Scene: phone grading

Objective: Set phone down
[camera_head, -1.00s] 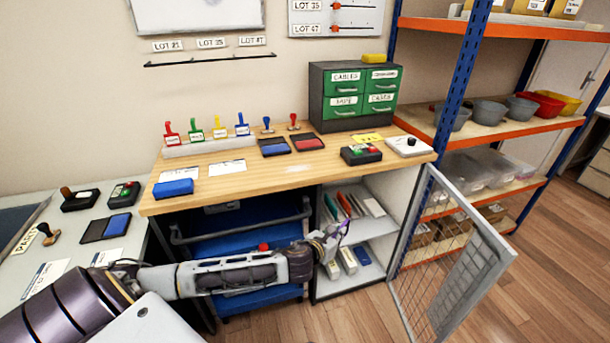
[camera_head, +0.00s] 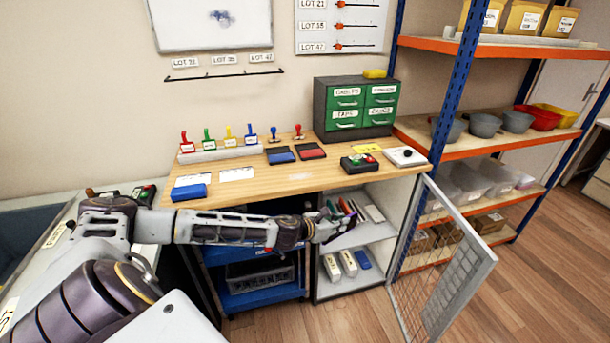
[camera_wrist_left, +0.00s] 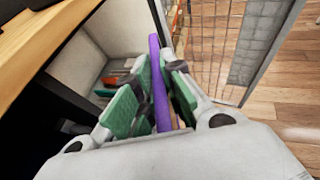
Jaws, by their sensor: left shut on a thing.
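My left gripper (camera_head: 347,218) is at the front of the open cabinet below the wooden bench, level with its upper compartment. In the left wrist view, its green-padded fingers (camera_wrist_left: 159,82) are shut on a thin purple phone (camera_wrist_left: 156,62), seen edge-on and standing up between the pads. In the head view the phone cannot be made out clearly at the fingers. The cabinet's upper shelf (camera_head: 352,241) holds several thin upright items (camera_head: 373,212), partly hidden by the gripper. My right gripper is not in view.
The mesh door (camera_head: 450,265) stands open to the right of the cabinet. The wooden bench top (camera_head: 290,181) lies above the arm, with stamps, ink pads and a green drawer unit (camera_head: 355,106). A blue cart (camera_head: 262,297) is under the bench. White and blue items (camera_head: 348,262) stand on the lower shelf.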

